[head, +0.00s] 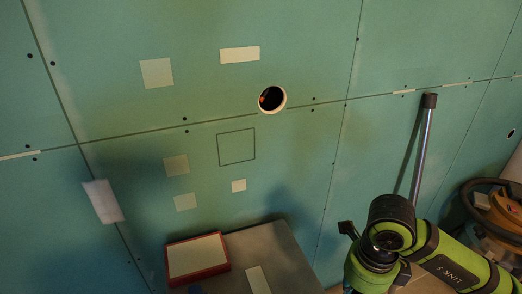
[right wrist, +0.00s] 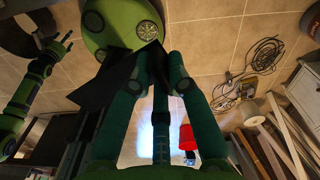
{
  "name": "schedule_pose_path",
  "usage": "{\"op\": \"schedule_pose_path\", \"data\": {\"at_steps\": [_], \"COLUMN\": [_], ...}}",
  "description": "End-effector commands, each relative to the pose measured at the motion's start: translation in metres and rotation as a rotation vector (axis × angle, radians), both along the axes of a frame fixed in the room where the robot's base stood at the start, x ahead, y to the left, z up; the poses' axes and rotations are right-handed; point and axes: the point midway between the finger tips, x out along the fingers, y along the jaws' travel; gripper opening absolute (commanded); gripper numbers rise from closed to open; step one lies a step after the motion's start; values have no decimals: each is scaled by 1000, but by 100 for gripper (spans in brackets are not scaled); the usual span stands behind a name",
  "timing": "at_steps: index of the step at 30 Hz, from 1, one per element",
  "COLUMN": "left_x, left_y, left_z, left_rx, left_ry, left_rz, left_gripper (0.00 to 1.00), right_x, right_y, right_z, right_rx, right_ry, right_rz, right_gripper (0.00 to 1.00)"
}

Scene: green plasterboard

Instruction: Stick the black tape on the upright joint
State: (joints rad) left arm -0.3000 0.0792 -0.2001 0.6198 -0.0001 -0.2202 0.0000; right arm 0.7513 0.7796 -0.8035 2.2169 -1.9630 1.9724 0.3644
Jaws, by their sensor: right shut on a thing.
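A strip of black tape (right wrist: 125,75) hangs from my right gripper (right wrist: 158,68), pinched between its fingertips in the right wrist view. Its left part sticks out as a dark, bent flap. In the head view my right arm (head: 440,255) reaches in at the lower right, in front of the wall; its fingertips and the tape are not clear there. One upright joint (head: 337,150) runs down the green wall right of the round hole. Another upright joint (head: 50,65) slants down at the left. My left gripper (right wrist: 62,45) shows at the left of the right wrist view, its fingers apart and empty.
A grey worktop (head: 275,255) with a red-rimmed box (head: 198,258) stands low by the wall. A metal pole (head: 423,150) leans on the wall at the right, near a vacuum (head: 495,215). A cable (right wrist: 262,55) and boards (right wrist: 280,130) lie on the tiled floor.

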Motion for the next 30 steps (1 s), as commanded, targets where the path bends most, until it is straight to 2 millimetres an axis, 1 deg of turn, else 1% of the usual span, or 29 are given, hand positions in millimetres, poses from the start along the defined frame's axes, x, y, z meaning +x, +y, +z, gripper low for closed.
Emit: {"op": "schedule_pose_path", "data": {"at_steps": [3,21,27,30], "left_x": [0,0,0,0], "left_y": [0,0,0,1], "left_z": [0,0,0,0], "left_rx": [0,1,1,1], "left_ry": [0,0,0,0], "left_rz": [0,0,0,0], "left_gripper": [68,68,68,68], "right_x": [4,18,23,24], "right_y": [0,3,3,3], "right_z": [5,28,35,38], "right_rx": [-2,-6,-6,-4], "right_ry": [-4,-8,-6,-6], "right_rz": [265,1639,2046,2195], "right_gripper": [1,1,1,1]}}
